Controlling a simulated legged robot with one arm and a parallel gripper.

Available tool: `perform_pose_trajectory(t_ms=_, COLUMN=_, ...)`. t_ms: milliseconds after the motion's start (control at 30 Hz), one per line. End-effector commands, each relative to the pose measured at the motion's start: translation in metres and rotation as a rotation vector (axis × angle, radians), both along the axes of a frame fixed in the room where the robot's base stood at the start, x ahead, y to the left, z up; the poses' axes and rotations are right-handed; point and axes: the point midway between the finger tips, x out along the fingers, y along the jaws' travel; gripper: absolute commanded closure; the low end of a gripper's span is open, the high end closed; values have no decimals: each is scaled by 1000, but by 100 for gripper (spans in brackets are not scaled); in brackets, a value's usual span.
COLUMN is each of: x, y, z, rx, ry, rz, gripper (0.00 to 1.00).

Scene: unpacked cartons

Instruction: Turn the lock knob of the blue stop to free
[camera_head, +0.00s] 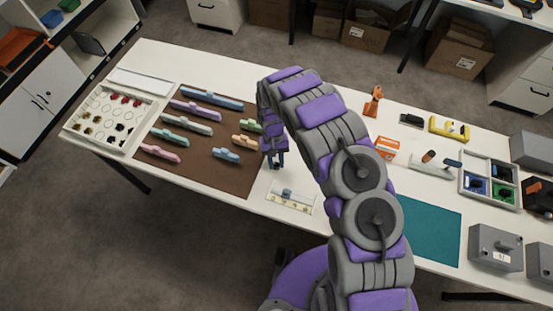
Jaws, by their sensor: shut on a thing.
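My gripper (274,163) points down just past the right edge of the brown mat. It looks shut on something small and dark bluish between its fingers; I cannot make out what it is. A small blue stop (287,193) sits on a pale plate with a yellowish marked strip (295,205), below and right of my gripper in the picture and apparently apart from it. The lock knob and its setting are too small to tell. A short blue piece (226,154) lies on the mat, left of my gripper.
The brown mat (215,180) holds several coloured bar-shaped pieces. A white sorting tray (72,128) stands at the left. My arm hides the table's middle. At the right are a teal mat (430,230), an orange box (386,149), a grey compartment tray (463,196) and grey boxes (495,247).

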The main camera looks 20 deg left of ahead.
Motion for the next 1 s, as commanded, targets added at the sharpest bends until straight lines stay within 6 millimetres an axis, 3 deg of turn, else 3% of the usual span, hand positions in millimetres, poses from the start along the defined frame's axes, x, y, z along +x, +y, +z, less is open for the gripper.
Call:
perform_pose_trajectory(t_ms=400, x=-4, y=1, z=-1, rx=-1, ry=7, rz=232, gripper=100)
perform_pose_trajectory(t_ms=1000, x=-3, y=1, z=-2, rx=0, ry=6, rz=283, gripper=100)
